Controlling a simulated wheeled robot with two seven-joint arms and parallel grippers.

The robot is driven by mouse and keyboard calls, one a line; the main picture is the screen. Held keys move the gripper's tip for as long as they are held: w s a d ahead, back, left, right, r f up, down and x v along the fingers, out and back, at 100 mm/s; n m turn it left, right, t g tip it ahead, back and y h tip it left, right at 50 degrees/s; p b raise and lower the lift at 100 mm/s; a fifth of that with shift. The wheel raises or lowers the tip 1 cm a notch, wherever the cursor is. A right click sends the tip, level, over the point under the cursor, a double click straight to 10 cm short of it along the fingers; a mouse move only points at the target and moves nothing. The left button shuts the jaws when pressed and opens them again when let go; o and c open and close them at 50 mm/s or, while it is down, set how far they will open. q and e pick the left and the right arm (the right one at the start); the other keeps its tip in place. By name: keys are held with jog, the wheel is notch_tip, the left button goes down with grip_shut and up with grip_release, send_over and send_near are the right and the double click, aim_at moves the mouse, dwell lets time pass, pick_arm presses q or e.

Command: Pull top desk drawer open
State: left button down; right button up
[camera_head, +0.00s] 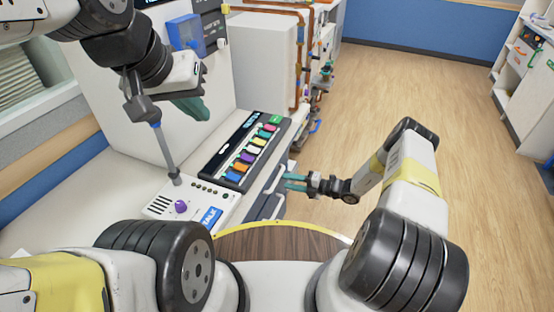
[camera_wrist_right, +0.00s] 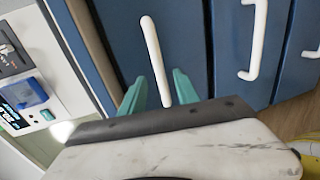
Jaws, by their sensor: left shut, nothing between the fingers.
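The desk's blue top drawer (camera_wrist_right: 185,45) shows in the right wrist view, with a long white bar handle (camera_wrist_right: 151,50) on its front. My right gripper (camera_wrist_right: 160,88) is open, with one teal finger on each side of the lower part of the handle. Gaps show between the fingers and the bar; I cannot tell how deep the fingers reach. In the head view my right gripper (camera_head: 290,182) is at the desk's right side, by the drawer fronts. My left gripper (camera_head: 197,108) is shut and empty, above the desk top.
Lower drawers with white handles (camera_wrist_right: 256,40) lie beside the top one in the right wrist view. On the desk are a panel of coloured keys (camera_head: 247,160) and a talk console (camera_head: 190,203) with a thin upright stalk. Wooden floor (camera_head: 400,80) to the right is clear.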

aim_at(277, 178)
jog(key=x, duration=0.5)
jog(key=shift+w+a+f, duration=0.1)
jog(key=shift+w+a, duration=0.05)
jog(key=shift+a, duration=0.25)
grip_shut()
dwell(1.0)
